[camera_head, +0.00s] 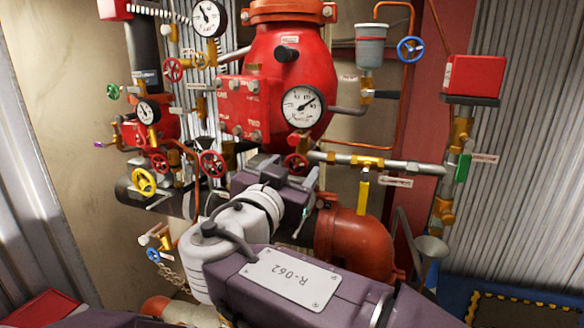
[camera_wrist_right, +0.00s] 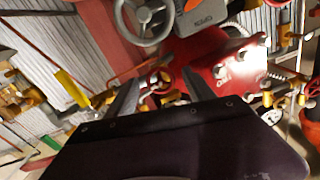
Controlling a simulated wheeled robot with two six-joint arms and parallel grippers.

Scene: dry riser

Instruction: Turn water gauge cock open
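The red valve body (camera_head: 287,75) carries a large round white-faced gauge (camera_head: 302,106). Just below that gauge is a small red handwheel (camera_head: 296,163); the tags are too small to read, so I cannot tell which fitting is the water gauge cock. My right gripper (camera_head: 286,173) is open in front of the pipework under the gauge. In the right wrist view its two fingers (camera_wrist_right: 160,92) stand apart with nothing between them. The small red handwheel (camera_wrist_right: 160,79) shows beyond and between the fingertips. My left gripper is out of view.
Red handwheels (camera_head: 213,164) and a yellow handwheel (camera_head: 144,181) crowd the left pipework. A yellow lever (camera_head: 363,193) hangs right of my gripper, below a horizontal pipe (camera_head: 380,163). An orange pipe elbow (camera_head: 352,243) lies close below.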

